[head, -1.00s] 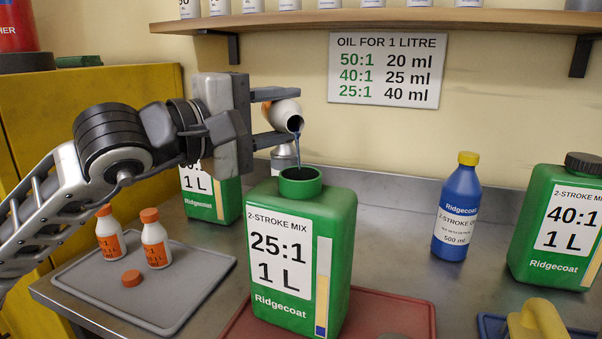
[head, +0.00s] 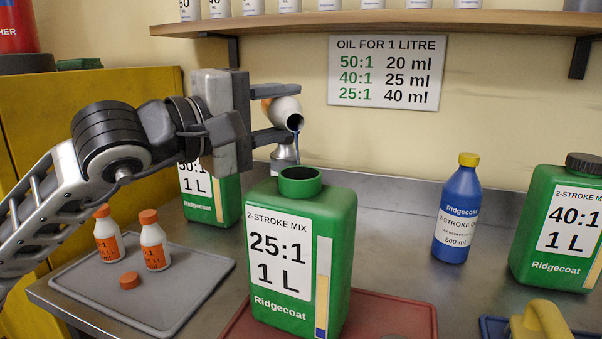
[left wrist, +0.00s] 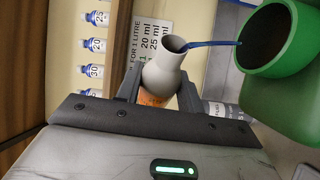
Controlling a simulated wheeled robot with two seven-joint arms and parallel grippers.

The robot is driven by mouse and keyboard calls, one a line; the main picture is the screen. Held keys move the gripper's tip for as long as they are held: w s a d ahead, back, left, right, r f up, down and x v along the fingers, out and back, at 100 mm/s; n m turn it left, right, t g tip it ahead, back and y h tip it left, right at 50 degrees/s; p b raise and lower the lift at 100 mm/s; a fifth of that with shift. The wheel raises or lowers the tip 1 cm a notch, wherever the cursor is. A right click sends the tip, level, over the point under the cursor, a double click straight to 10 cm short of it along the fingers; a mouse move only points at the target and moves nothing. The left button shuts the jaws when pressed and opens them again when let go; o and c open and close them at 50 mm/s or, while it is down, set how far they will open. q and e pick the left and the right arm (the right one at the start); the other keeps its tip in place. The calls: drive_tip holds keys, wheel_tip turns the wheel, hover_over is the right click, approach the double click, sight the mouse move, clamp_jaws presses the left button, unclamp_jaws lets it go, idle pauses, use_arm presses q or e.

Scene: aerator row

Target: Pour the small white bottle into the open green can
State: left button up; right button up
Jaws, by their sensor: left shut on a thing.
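My left gripper (head: 284,112) is shut on the small white bottle (head: 284,110), with its orange label partly hidden between the fingers. The bottle is tipped, its mouth above and apart from the open green can (head: 340,215) marked 25:1. A thin dark-blue stream runs from the bottle mouth to the can's round opening (head: 300,182). The left wrist view also shows the tilted bottle (left wrist: 163,68), with the stream reaching into the can's opening (left wrist: 268,42). A strip on the can's front shows yellow above a little blue. My right gripper is not in view.
Two white bottles with orange caps (head: 154,240) and a loose orange cap (head: 130,280) are on a grey tray (head: 205,280). The can stands on a red mat (head: 395,305). A blue oil bottle (head: 457,210) and a 40:1 green can (head: 560,225) stand right.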

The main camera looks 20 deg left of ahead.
use_arm(q)
drive_tip(key=shift+r+m+b, duration=0.2)
drive_tip(key=shift+m+b, duration=0.2)
drive_tip(key=shift+b, duration=0.05)
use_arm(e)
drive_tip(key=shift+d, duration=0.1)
use_arm(q)
drive_tip(key=shift+s+r+m+t+b, duration=0.15)
drive_tip(key=shift+r+m+t+b, duration=0.2)
drive_tip(key=shift+m+b, duration=0.4)
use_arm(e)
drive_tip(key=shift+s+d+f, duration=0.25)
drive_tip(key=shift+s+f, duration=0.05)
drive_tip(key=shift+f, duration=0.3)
use_arm(q)
drive_tip(key=shift+d, duration=0.1)
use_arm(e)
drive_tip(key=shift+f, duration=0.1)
